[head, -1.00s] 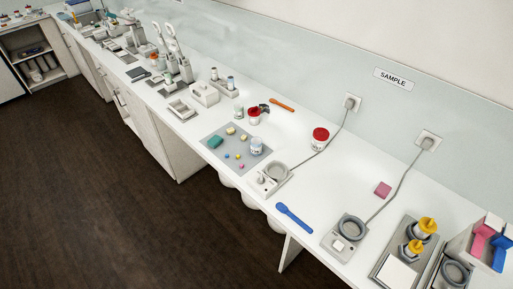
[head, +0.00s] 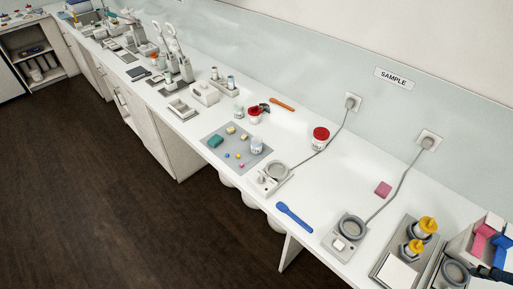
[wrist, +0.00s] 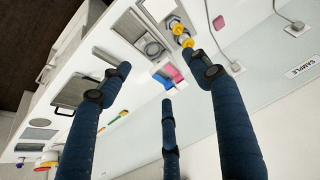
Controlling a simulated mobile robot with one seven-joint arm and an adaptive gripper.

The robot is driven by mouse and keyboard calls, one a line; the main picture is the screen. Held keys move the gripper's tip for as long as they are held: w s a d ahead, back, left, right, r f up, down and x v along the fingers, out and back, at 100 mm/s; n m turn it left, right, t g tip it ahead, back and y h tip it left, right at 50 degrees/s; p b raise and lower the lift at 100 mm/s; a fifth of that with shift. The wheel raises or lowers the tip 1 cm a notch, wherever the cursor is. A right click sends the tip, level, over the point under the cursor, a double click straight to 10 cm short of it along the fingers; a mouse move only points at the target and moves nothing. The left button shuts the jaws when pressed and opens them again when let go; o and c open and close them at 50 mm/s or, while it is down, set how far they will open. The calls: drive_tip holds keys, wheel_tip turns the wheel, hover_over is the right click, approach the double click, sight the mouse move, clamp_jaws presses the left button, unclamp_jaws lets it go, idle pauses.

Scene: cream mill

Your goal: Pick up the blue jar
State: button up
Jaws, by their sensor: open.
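A small pale jar with a bluish tint (head: 257,145) stands on the grey mat (head: 222,158) in the middle of the bench in the head view. It is the likeliest blue jar, but its colour is hard to tell at this size. My gripper (wrist: 160,78) is open and empty in the wrist view, its dark blue fingers spread above the bench. In the head view only a dark part of it (head: 490,271) shows at the lower right edge, far from that jar. I cannot make out the jar in the wrist view.
A red-lidded jar (head: 320,138) and a red-topped cup (head: 254,116) stand behind the mat. A blue spatula (head: 294,216) lies near the front edge. Yellow-topped bottles (head: 426,226) and a bin with pink and blue items (head: 482,243) are at right. Cables cross the bench.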

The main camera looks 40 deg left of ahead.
drive_tip(key=w+a+r+n, duration=0.2)
drive_tip(key=w+a, duration=0.5)
drive_tip(key=w, duration=0.2)
drive_tip(key=w+a+f+n+g+y, duration=0.1)
drive_tip(key=w+a, duration=0.4)
drive_tip(key=a, duration=0.3)
drive_tip(key=w+a+f+n+y, duration=0.1)
drive_tip(key=w+a, duration=0.5)
drive_tip(key=a, duration=0.2)
drive_tip(key=n+g+y+b, duration=0.1)
drive_tip(key=n+g+b, duration=0.1)
drive_tip(key=n, duration=0.4)
hover_over(257, 145)
drive_tip(key=s+d, duration=0.2)
wheel_tip(257, 145, down, 23)
drive_tip(key=shift+w, duration=0.1)
drive_tip(key=shift+b+x, duration=0.65)
drive_tip(key=shift+x, duration=3.65)
drive_tip(key=shift+w+f, duration=0.1)
drive_tip(key=shift+f, duration=0.05)
